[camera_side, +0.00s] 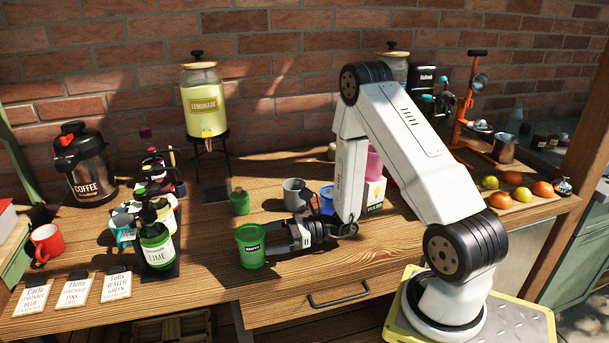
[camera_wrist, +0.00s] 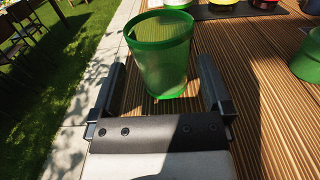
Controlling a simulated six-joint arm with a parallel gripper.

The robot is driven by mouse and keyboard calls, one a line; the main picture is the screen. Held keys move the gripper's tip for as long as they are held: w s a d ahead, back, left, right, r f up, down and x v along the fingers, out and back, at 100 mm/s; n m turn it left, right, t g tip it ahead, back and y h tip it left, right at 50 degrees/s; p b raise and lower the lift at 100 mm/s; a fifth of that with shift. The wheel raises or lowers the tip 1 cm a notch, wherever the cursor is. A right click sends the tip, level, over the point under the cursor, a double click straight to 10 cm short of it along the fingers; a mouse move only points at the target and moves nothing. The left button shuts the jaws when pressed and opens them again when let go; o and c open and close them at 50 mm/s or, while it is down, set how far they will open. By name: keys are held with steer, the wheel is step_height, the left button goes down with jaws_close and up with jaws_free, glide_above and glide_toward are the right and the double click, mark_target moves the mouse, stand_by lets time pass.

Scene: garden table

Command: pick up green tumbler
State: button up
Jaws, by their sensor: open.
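The green tumbler (camera_side: 251,246) stands upright near the front edge of the wooden table in the side view, with a small dark label on it. In the wrist view the translucent green tumbler (camera_wrist: 162,55) stands ahead of my gripper, its lower part lying between the two fingertips. My gripper (camera_side: 268,246) is low, just right of the tumbler, pointing left toward it. In the wrist view my gripper (camera_wrist: 162,74) is open, with a visible gap on each side of the tumbler. The far side of the tumbler is hidden.
A smaller green container (camera_side: 239,202) and a grey mug (camera_side: 295,194) stand behind. A lime bottle (camera_side: 157,245) stands to the left, near name cards (camera_side: 72,291). A blue cup (camera_side: 327,199) is behind my gripper. The table edge is close in front.

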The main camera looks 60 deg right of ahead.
steer(key=shift+x, duration=2.35)
steer(key=c, duration=0.9)
steer(key=shift+r, duration=5)
